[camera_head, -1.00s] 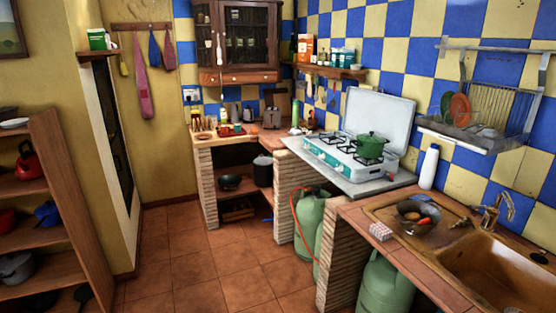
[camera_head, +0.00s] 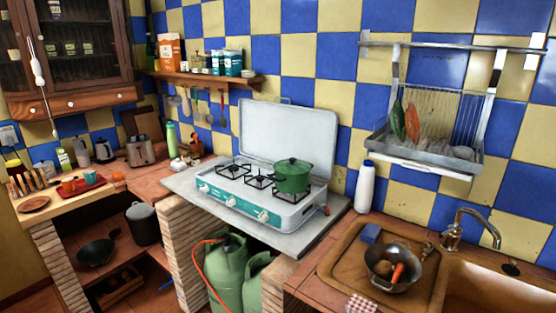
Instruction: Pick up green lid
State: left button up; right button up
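A green pot (camera_head: 292,178) stands on the right burner of the white and teal camping stove (camera_head: 262,204). A green lid (camera_head: 292,166) with a small knob appears to sit on top of the pot. The stove's white cover (camera_head: 288,132) stands open behind it. Neither of my grippers shows in the head view.
The stove rests on a grey slab (camera_head: 198,186) above green gas bottles (camera_head: 227,265). A white bottle (camera_head: 364,187) stands right of the stove. A metal bowl with vegetables (camera_head: 392,266) sits beside the sink (camera_head: 480,288). A dish rack (camera_head: 430,135) hangs above.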

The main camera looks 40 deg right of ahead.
aim_at(291, 166)
jog(key=i+z, duration=0.4)
jog(key=i+j+z, duration=0.2)
jog(key=z, duration=0.2)
jog(key=i+j+z, duration=0.5)
jog(key=z, duration=0.3)
jog(key=j, duration=0.1)
